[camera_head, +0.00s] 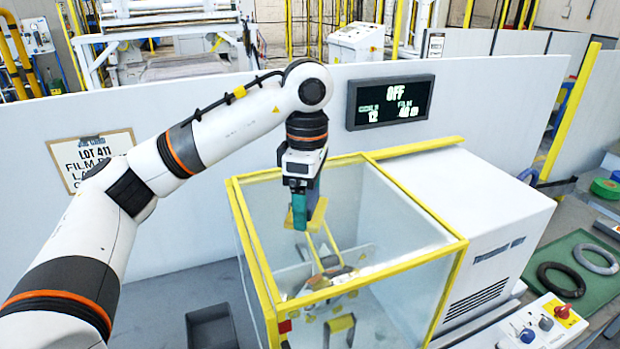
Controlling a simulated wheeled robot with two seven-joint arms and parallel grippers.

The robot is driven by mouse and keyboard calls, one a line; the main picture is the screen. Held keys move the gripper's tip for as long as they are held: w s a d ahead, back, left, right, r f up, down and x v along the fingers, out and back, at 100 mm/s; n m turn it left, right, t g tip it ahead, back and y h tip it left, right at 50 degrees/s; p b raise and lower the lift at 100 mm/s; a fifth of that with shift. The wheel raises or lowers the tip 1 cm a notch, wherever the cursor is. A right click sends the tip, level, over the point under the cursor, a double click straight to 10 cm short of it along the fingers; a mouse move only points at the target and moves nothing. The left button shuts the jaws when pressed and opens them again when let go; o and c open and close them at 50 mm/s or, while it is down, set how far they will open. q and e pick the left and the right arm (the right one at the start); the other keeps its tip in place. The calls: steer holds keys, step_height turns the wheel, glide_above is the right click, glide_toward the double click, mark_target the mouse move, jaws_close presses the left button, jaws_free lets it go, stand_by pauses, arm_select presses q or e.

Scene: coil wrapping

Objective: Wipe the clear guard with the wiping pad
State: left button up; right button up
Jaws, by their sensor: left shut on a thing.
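The clear guard is a see-through box with a yellow frame (455,243), standing in the middle of the view. My left arm comes in from the left and bends down over it. My left gripper (303,205) points down at the guard's top area, shut on the wiping pad (319,214), which looks yellow with a teal part beside it. The fingers partly hide the pad. I cannot tell whether the pad touches a clear panel or is apart from it. My right gripper is not in view.
A white machine housing (470,200) adjoins the guard's right side. A wall with a display reading OFF (390,102) stands behind. A grey bin (212,328) is at lower left.

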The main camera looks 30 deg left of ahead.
arm_select(q)
steer(key=shift+s+a+r+p, duration=0.1)
steer(key=shift+r+p, duration=0.25)
steer(key=shift+r, duration=0.2)
steer(key=shift+s+a+r+p, duration=0.1)
steer(key=shift+r+p, duration=0.2)
steer(key=shift+r, duration=0.5)
steer(key=shift+w+d, duration=0.1)
steer(key=shift+w, duration=0.05)
